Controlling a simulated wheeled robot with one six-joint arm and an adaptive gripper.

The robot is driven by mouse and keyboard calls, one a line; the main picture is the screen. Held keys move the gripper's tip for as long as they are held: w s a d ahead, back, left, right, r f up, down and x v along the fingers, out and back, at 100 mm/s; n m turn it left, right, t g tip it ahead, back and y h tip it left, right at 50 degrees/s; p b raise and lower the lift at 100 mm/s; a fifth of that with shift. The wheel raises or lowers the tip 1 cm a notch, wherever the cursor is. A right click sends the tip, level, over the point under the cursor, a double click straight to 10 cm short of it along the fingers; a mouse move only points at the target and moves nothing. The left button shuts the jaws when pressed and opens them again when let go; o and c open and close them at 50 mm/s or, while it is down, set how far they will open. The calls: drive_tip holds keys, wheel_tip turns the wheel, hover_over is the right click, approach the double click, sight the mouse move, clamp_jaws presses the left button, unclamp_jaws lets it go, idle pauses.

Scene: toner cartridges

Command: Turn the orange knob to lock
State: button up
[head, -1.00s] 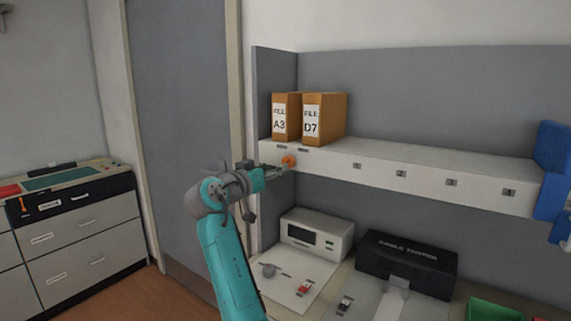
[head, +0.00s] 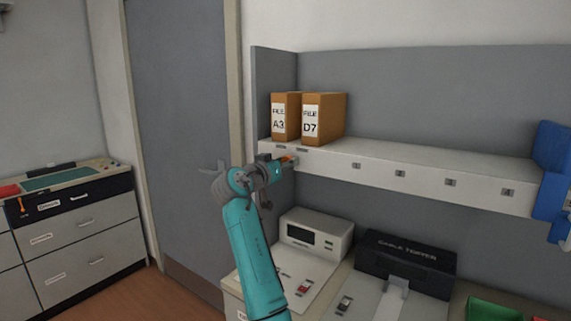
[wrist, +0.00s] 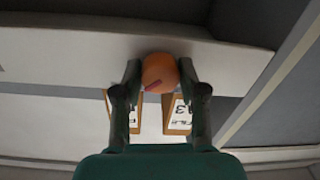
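The orange knob (head: 287,158) is on the front face of the shelf, below the file boxes at its left end. In the head view my gripper (head: 283,164) is at the knob and partly hides it. In the wrist view the knob (wrist: 160,69) is round, with a pinkish-red mark near its lower edge. It sits between the two fingers of my gripper (wrist: 160,76), which appear to touch it on both sides. What the mark points to is unclear.
File boxes A3 (head: 285,117) and D7 (head: 325,118) stand on the white shelf (head: 430,165). A white device (head: 316,234) and a black case (head: 406,264) stand below. A grey door (head: 185,130) is at the left, and blue bins (head: 551,170) are at the right.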

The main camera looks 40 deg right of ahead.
drive_tip(key=c, duration=0.5)
drive_tip(key=shift+n, duration=0.3)
drive_tip(key=shift+w+a+n+g, duration=0.1)
drive_tip(key=shift+n+g, duration=0.3)
drive_tip(key=shift+n, duration=8.1)
drive_tip(key=o, duration=1.2)
drive_tip(key=shift+c, duration=0.2)
